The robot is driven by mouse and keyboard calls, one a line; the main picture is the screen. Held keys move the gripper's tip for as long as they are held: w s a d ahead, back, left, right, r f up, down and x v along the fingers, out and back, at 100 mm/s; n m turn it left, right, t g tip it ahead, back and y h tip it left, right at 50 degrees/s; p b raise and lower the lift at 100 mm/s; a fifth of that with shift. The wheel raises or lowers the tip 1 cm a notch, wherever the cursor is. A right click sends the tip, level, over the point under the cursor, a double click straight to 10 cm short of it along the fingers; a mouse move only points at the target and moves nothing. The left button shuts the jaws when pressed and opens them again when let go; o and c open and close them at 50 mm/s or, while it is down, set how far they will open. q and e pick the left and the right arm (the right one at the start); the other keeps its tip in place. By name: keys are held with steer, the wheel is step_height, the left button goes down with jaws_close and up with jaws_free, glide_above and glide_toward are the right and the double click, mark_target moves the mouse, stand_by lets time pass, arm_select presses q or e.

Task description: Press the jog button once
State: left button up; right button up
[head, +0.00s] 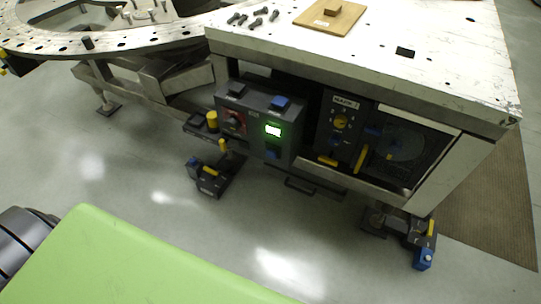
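A dark grey control box (258,128) is mounted under the front edge of the white table. On its top are a blue button (281,103) and a dark button (236,89). Its front has a lit green display (273,131), a red-ringed dial (235,121) and a small blue part (272,153) below the display. I cannot read which control is the jog button. Neither gripper is in view. Nothing of mine touches the box.
The white table (440,45) bears several dark bolts (257,17) and a wooden board (330,18). A dark panel (345,128) with a yellow knob sits right of the box. A round plate (60,42) stands at left.

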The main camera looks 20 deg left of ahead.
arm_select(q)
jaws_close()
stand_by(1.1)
